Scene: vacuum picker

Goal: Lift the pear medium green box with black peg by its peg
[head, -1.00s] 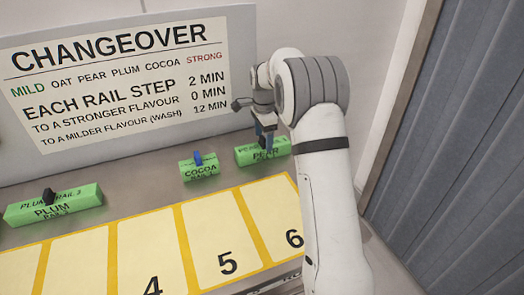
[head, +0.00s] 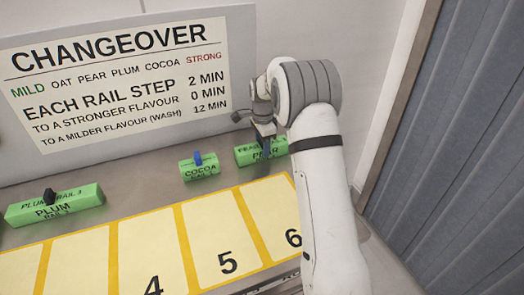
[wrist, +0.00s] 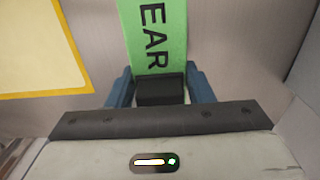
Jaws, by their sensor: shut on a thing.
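The green pear box (head: 245,155) lies on the grey surface at the right, behind the numbered strip. Its label reads PEAR, and it also shows in the wrist view (wrist: 155,35). In the wrist view its black peg (wrist: 160,90) sits between the two blue fingers of my gripper (wrist: 160,92), which is shut on it. In the head view my gripper (head: 266,147) comes down on the box from above, and the peg is hidden there. The box looks to be resting on the surface; I cannot see a gap under it.
A small green cocoa box (head: 200,171) with a blue peg stands just left of the pear box. A green plum box (head: 55,208) with a black peg lies far left. Yellow-edged numbered places (head: 220,240) run along the front. A changeover sign (head: 120,80) stands behind.

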